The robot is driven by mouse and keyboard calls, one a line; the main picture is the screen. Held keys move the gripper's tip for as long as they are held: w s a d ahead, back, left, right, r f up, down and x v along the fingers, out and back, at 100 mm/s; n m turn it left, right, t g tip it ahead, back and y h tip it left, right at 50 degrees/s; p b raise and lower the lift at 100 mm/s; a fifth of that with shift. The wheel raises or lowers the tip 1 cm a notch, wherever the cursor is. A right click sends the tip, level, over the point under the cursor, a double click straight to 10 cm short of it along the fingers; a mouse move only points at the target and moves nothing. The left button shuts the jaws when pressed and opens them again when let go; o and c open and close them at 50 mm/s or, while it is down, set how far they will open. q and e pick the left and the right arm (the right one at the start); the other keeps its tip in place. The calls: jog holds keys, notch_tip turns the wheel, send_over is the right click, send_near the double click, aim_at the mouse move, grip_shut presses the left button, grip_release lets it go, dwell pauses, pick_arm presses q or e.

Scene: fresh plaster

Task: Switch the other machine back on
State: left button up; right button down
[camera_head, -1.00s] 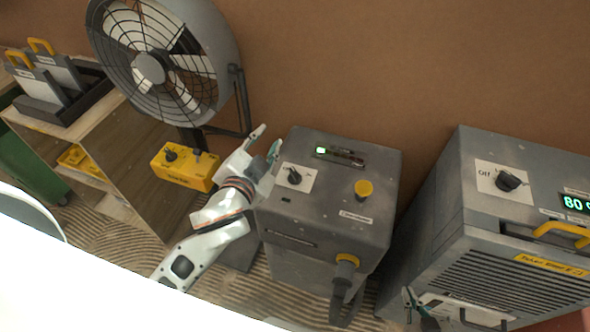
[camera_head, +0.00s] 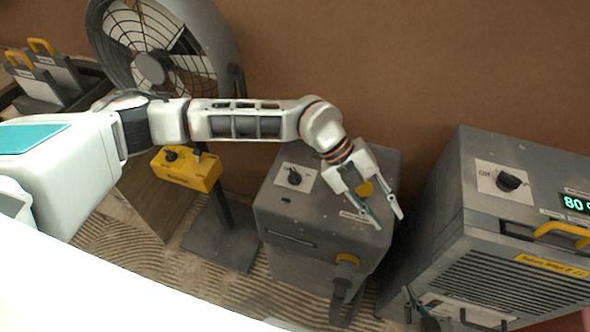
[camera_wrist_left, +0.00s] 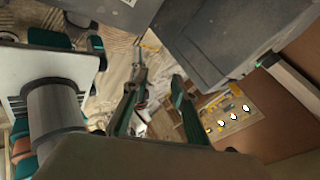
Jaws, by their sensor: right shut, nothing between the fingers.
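The middle grey machine (camera_head: 275,215) has a black dial (camera_head: 294,177) on a white plate, a yellow button (camera_head: 365,188) and a hose at its front. My left arm hides its display strip. The right grey machine (camera_head: 450,215) has a black dial (camera_head: 508,181) on a plate marked Off, and a lit green display (camera_head: 576,203). My left gripper (camera_head: 389,222) is open and empty in front of the middle machine's right side. Its parted fingers also show in the left wrist view (camera_wrist_left: 158,78). My right gripper (camera_head: 418,306) is low, before the right machine, shut and empty.
A large fan (camera_head: 150,68) stands at the left, with a yellow control box (camera_head: 186,169) on its stand. Yellow-handled panels (camera_head: 52,75) stand in a dark tray at the far left. A narrow gap separates the two grey machines. A yellow handle (camera_head: 562,232) projects from the right machine.

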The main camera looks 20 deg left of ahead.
pick_arm(q)
jog(key=w+a+f+n+t+y, duration=0.1)
jog(key=w+a+y, duration=0.25)
jog(key=a, duration=0.35)
jog(key=w+a+f+n+y, duration=0.1)
jog(key=w+a+f+y, duration=0.1)
jog(key=w+a, duration=0.3)
jog(key=r+n+t+y, duration=0.1)
jog(key=n+y, duration=0.2)
send_over(295, 172)
jog(key=shift+s+d+r, duration=0.15)
jog(key=shift+d+r, duration=0.05)
jog(key=shift+d, duration=0.05)
jog(key=f, duration=0.7)
jog(key=shift+a, duration=0.3)
jog(key=shift+f, duration=0.3)
grip_shut()
